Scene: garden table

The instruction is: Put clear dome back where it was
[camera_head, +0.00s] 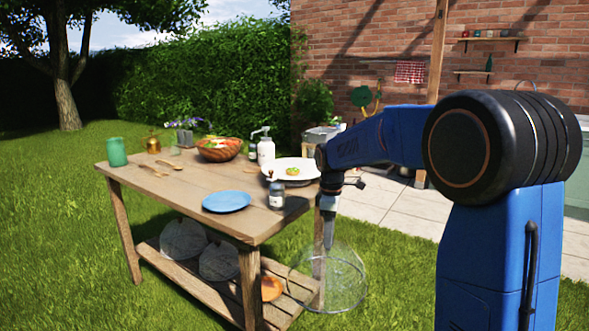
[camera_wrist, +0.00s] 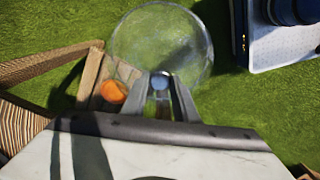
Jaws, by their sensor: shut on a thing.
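The clear dome (camera_head: 345,285) hangs upright beside the right end of the wooden table (camera_head: 180,195), low over the grass at about the height of the lower shelf. My gripper (camera_head: 328,243) points down and is shut on the knob at its top. In the wrist view the dome's round rim (camera_wrist: 160,12) lies beyond my fingertips (camera_wrist: 161,88), with the shelf end just left of it. Two similar clear domes (camera_head: 183,240) (camera_head: 218,261) stand on the lower shelf. An orange plate (camera_head: 271,288) lies uncovered near the shelf's right end; it also shows in the wrist view (camera_wrist: 114,91).
The tabletop holds a blue plate (camera_head: 227,201), a dark bottle (camera_head: 277,194), a white plate with food (camera_head: 305,168), a salad bowl (camera_head: 219,149) and a green cup (camera_head: 117,152). The near right table leg (camera_head: 250,287) stands by the orange plate.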

